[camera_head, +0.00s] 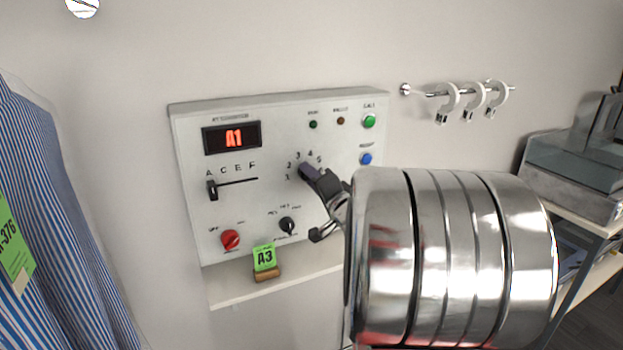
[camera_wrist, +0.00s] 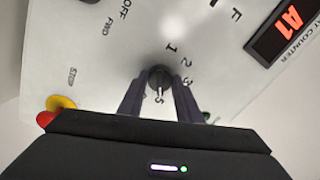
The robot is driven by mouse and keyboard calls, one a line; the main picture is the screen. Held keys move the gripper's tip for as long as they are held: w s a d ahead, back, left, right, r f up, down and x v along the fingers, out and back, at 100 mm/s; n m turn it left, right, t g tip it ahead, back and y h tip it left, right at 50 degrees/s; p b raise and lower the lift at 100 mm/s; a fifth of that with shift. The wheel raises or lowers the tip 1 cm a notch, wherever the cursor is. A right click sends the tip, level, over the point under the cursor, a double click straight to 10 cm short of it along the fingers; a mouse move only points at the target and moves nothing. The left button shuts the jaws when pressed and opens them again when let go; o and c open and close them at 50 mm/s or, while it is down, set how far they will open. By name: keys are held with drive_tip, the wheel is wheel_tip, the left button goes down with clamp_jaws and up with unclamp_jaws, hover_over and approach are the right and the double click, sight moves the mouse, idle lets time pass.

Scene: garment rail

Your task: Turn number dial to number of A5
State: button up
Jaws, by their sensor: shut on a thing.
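The number dial (camera_wrist: 160,76) is a small dark round knob on a white control panel (camera_head: 330,120), with printed numbers 1 to 5 around it. My gripper (camera_wrist: 160,92) is shut on the dial, one dark finger on each side of it. In the wrist view a pale mark on the knob seems to point down toward the 5. In the head view my gripper (camera_head: 312,176) covers most of the dial. The red display (camera_head: 233,137) reads A1. The letter slider (camera_head: 212,189) stands at the left end of its slot, under A.
A red knob (camera_head: 230,240) and a black knob (camera_head: 287,226) sit low on the panel. Green (camera_head: 369,121) and blue (camera_head: 366,159) buttons are at its right. A green A3 card (camera_head: 264,257) stands on the shelf below. Striped shirt (camera_head: 60,220) hangs left.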

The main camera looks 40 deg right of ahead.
drive_tip(key=shift+f+m, duration=0.4)
drive_tip(key=o, duration=0.7)
drive_tip(key=shift+c, duration=0.2)
drive_tip(key=o, duration=0.4)
drive_tip(key=shift+r, duration=0.25)
drive_tip(key=v, duration=1.3)
drive_tip(key=shift+s+a, duration=0.1)
drive_tip(key=shift+s, duration=0.3)
drive_tip(key=shift+w+a, duration=0.1)
